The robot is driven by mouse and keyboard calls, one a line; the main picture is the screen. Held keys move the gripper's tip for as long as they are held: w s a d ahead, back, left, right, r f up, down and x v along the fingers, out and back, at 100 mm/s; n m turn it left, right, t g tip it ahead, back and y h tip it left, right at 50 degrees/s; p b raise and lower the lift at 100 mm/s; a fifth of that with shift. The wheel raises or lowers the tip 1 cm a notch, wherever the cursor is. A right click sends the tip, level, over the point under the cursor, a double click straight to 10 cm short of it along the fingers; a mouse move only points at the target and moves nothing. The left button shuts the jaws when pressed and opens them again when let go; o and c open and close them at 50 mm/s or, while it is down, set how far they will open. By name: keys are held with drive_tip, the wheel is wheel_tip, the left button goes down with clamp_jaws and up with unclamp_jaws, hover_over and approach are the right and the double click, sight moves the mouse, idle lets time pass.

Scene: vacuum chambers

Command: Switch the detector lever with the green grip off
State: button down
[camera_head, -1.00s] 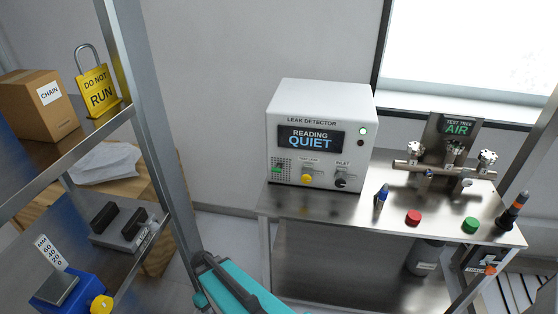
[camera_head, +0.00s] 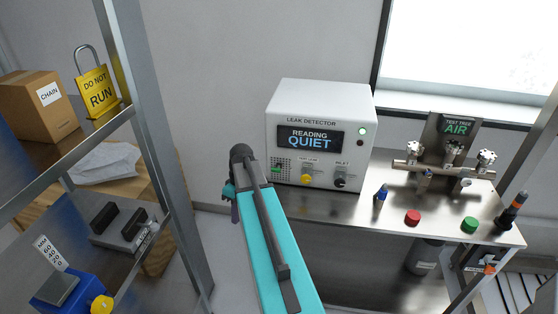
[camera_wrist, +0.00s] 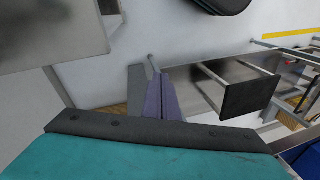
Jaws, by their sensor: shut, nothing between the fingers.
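The leak detector (camera_head: 350,118) is a white box standing on the metal bench. Its screen reads "READING QUIET". A small green grip (camera_head: 277,170) shows low on the left of its front panel, beside my arm; how its lever is set is too small to tell. My teal arm reaches up from the bottom and ends just left of the detector, apart from the green grip in the picture. My gripper (camera_wrist: 160,88) shows in the wrist view with its fingers together and nothing between them. The detector's front panel is not recognisable in the wrist view.
A yellow knob (camera_head: 306,177) and a dark inlet knob (camera_head: 341,180) sit right of the green grip. The bench (camera_head: 335,207) carries a valve manifold (camera_head: 440,168), a red button (camera_head: 413,217) and a green button (camera_head: 470,224). A metal shelf post (camera_head: 160,140) stands close on the left.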

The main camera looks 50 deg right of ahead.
drive_tip(key=s+d+r+n+t, duration=0.1)
drive_tip(key=s+d+r, duration=0.1)
drive_tip(key=d+r, duration=0.4)
drive_tip(key=s+d+r+n+t, duration=0.1)
drive_tip(key=s+d+r, duration=0.1)
drive_tip(key=d+r, duration=0.5)
drive_tip(key=s+d+r+n+t+h, duration=0.1)
drive_tip(key=d+r, duration=0.6)
drive_tip(key=r, duration=0.9)
drive_tip(key=shift+s, duration=0.4)
drive_tip(key=shift+a, duration=0.1)
drive_tip(key=p, duration=0.3)
hover_over(278, 169)
drive_tip(key=shift+s+a+f, duration=0.1)
drive_tip(key=shift+f, duration=2.3)
drive_tip(key=shift+a+f, duration=0.1)
drive_tip(key=shift+f, duration=2.3)
drive_tip(key=shift+d+f+p, duration=0.15)
drive_tip(key=shift+f+p, duration=0.25)
drive_tip(key=shift+f, duration=0.6)
drive_tip(key=shift+d+f+p, duration=0.1)
drive_tip(key=shift+f+p, duration=0.3)
drive_tip(key=shift+f, duration=0.55)
